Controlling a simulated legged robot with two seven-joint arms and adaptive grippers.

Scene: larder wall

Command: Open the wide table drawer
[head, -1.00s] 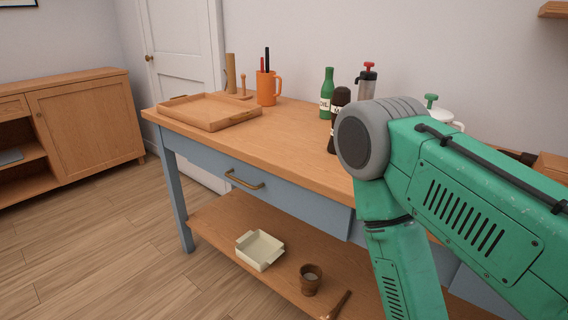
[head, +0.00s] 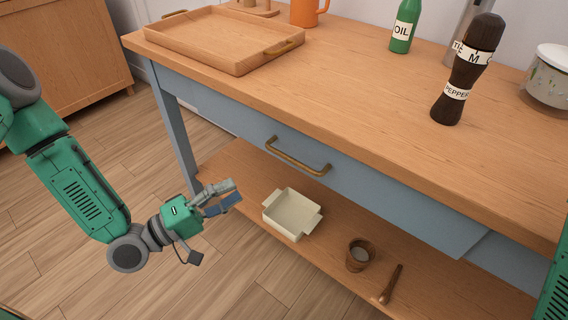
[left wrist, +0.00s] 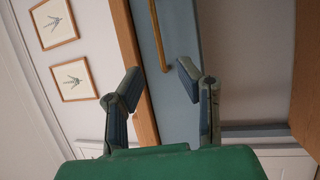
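The wide table drawer (head: 385,195) has a blue-grey front under the wooden table top and looks closed. Its brass bar handle (head: 298,160) runs along the front in the head view. In the left wrist view the handle (left wrist: 160,35) shows beyond the fingers, in front of the drawer front (left wrist: 178,112). My left gripper (head: 236,193) is in front of the table, below and left of the handle and apart from it. Its fingers are spread and empty in the left wrist view (left wrist: 158,76). My right gripper is out of view; only part of my right arm shows at the right edge.
On the table top (head: 350,90) stand a wooden tray (head: 190,45), an orange mug (head: 305,12), an oil bottle (head: 404,28) and a pepper mill (head: 466,75). The lower shelf (head: 325,240) holds a cream dish (head: 292,213), a brown cup (head: 360,255) and a wooden stick (head: 391,285).

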